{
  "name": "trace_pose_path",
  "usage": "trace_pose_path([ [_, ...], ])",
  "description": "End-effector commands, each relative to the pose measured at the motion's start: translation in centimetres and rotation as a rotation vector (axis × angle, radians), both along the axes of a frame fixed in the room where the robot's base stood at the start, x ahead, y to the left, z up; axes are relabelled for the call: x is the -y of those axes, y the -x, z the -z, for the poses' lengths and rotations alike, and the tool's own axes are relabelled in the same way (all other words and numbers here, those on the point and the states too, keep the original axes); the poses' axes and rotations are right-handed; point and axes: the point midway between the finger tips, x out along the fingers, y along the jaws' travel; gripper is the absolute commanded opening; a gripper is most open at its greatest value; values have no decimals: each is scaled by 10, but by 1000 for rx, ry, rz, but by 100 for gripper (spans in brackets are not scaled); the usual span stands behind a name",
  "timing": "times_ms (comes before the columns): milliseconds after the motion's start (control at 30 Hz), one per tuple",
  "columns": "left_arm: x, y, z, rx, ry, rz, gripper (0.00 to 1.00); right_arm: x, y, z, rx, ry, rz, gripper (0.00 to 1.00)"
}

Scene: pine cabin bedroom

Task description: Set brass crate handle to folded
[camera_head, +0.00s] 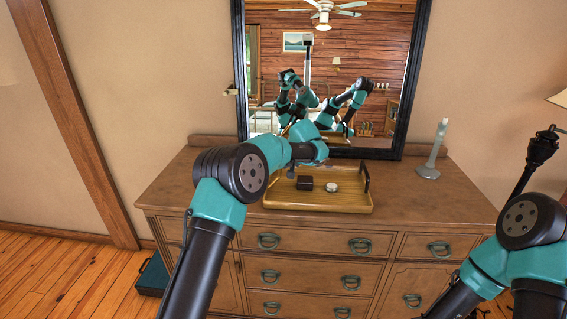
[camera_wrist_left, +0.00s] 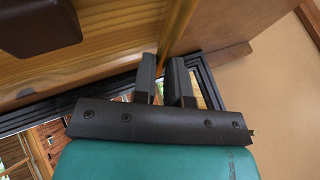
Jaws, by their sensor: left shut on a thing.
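The crate (camera_head: 320,205) is a shallow, yellowish tray on the dresser top, and its slatted floor and rim also show in the left wrist view (camera_wrist_left: 110,45). Its right handle (camera_head: 367,178) is dark and stands up from the right end. The left handle is hidden behind my left gripper. My left gripper (camera_head: 291,172) is at the crate's left end. In the left wrist view its two dark fingers (camera_wrist_left: 168,80) point at the crate's edge, close together on the handle, which I cannot make out between them. My right gripper is outside the head view.
A dark box (camera_head: 305,183) and a small whitish round item (camera_head: 331,187) lie in the crate. The framed mirror (camera_head: 385,110) stands close behind. A pale candlestick (camera_head: 433,150) stands at the dresser's back right. The dresser top (camera_head: 420,205) is clear right of the crate.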

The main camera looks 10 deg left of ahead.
Motion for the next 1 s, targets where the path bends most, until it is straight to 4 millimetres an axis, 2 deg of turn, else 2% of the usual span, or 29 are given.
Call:
trace_pose_path([
  [33,-1,0,1,-2,0,-1,0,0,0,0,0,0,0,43],
  [67,-1,0,1,-2,0,-1,16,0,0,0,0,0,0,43],
  [300,0,0,1,-1,1,0,39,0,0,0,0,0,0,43],
  [667,2,1,-3,0,1,0,39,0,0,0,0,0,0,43],
  [767,6,4,-11,1,2,1,39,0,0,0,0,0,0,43],
  [1000,24,16,-43,3,2,1,39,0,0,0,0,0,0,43],
])
